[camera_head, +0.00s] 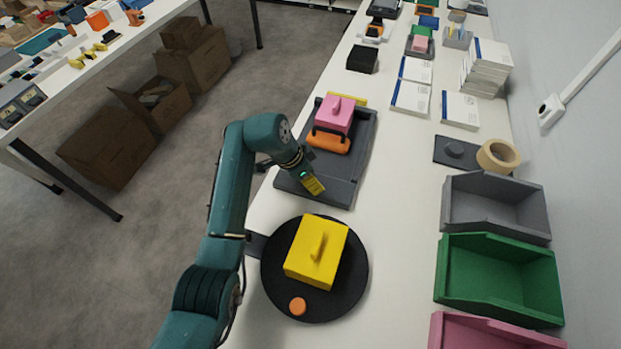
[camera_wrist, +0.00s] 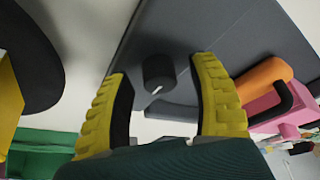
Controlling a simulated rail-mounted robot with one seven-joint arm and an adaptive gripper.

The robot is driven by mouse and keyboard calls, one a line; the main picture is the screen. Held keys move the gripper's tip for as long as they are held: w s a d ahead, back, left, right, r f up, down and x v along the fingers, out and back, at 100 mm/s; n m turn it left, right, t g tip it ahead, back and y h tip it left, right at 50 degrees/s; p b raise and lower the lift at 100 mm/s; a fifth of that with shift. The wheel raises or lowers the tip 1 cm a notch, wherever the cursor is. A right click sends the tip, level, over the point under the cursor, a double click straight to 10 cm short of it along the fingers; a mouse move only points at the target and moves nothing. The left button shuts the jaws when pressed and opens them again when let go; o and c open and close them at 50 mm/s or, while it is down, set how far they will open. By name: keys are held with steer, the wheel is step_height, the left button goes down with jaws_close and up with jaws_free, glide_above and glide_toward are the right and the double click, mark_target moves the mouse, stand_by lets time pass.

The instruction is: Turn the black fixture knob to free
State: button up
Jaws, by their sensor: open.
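The black knob (camera_wrist: 157,72) is a short cylinder with a white line mark. It stands on the dark grey fixture plate (camera_wrist: 215,25) in the wrist view. The fixture (camera_head: 359,150) also shows in the head view, where my arm and fingers cover the knob's area. My gripper (camera_head: 313,185) is open over the near end of the fixture. In the wrist view its yellow ribbed fingers (camera_wrist: 162,68) lie on either side of the knob, which appears between the tips. I cannot tell whether they touch it.
A pink block (camera_head: 334,113) and an orange part (camera_head: 329,142) with a black handle sit on the fixture. A black round turntable (camera_head: 350,285) with a yellow block (camera_head: 316,252) is nearer. Grey (camera_head: 495,235) and green (camera_head: 500,302) bins line the right. White table is clear between.

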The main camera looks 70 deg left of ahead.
jaws_close()
steer(key=shift+s+p, duration=0.1)
steer(key=shift+p, duration=0.45)
steer(key=n+p, duration=0.1)
steer(key=p, duration=0.1)
steer(key=n+p, duration=0.1)
steer(key=p, duration=0.1)
steer(key=n+y+p, duration=0.1)
steer(key=p, duration=0.1)
steer(key=shift+d+r+n, duration=0.15)
steer(key=shift+r+n, duration=0.1)
steer(key=shift+n, duration=0.05)
steer(key=n+g+y+p, duration=0.1)
steer(key=n+p, duration=0.1)
steer(key=p, duration=0.1)
steer(key=n+y+p, duration=0.1)
steer(key=n+p, duration=0.2)
steer(key=shift+f+g, duration=0.2)
steer(key=shift+g, duration=0.2)
steer(key=n+p, duration=0.1)
steer(key=n, duration=0.1)
steer(key=n+g+p, duration=0.1)
steer(key=n, duration=0.1)
steer(key=shift+f+n+y, duration=0.2)
steer(key=shift+n+y, duration=0.2)
steer(key=shift+f+n+g, duration=0.1)
steer(key=shift+n+g, duration=1)
steer(key=shift+n, duration=1.2)
